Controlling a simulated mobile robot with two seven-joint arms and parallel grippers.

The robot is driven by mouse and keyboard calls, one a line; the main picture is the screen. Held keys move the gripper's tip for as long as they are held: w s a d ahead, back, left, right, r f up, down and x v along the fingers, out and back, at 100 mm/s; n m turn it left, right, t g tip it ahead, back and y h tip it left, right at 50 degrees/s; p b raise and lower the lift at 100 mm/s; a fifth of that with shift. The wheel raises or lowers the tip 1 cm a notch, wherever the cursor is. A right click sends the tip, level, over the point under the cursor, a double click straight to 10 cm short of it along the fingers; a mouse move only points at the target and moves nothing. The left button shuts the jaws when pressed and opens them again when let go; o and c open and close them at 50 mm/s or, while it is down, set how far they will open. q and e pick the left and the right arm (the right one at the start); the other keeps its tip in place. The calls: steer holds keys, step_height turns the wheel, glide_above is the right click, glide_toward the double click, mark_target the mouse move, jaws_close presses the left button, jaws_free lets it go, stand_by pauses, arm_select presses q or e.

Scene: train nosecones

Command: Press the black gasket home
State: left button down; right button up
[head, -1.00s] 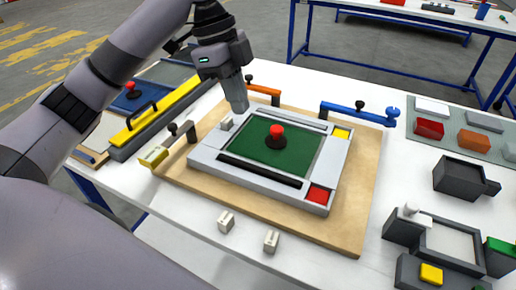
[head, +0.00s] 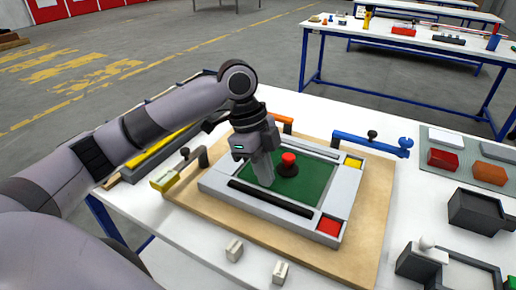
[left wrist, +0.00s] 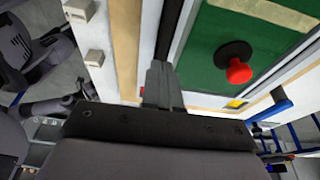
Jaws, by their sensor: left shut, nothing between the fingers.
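A black gasket strip (head: 270,198) lies along the near side of a light grey frame (head: 345,188) around a green panel (head: 318,178). In the left wrist view the strip (left wrist: 174,25) runs down to my fingertips. My left gripper (head: 266,183) is shut and empty, fingers pointing down, just behind the strip's middle in the head view. Its fingers also show in the left wrist view (left wrist: 158,72), covering part of the strip. Whether they touch it I cannot tell. My right gripper is not in view.
A red knob (head: 289,158) stands up from the panel, close to my gripper. Blue (head: 365,141) and yellow (head: 170,178) clamps flank the frame on a wooden board (head: 372,215). Two small white blocks (head: 234,250) (head: 281,271) lie in front. Dark fixtures stand at right.

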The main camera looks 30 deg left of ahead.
mark_target(268, 197)
arm_select(q)
steer(key=shift+f, duration=1.8)
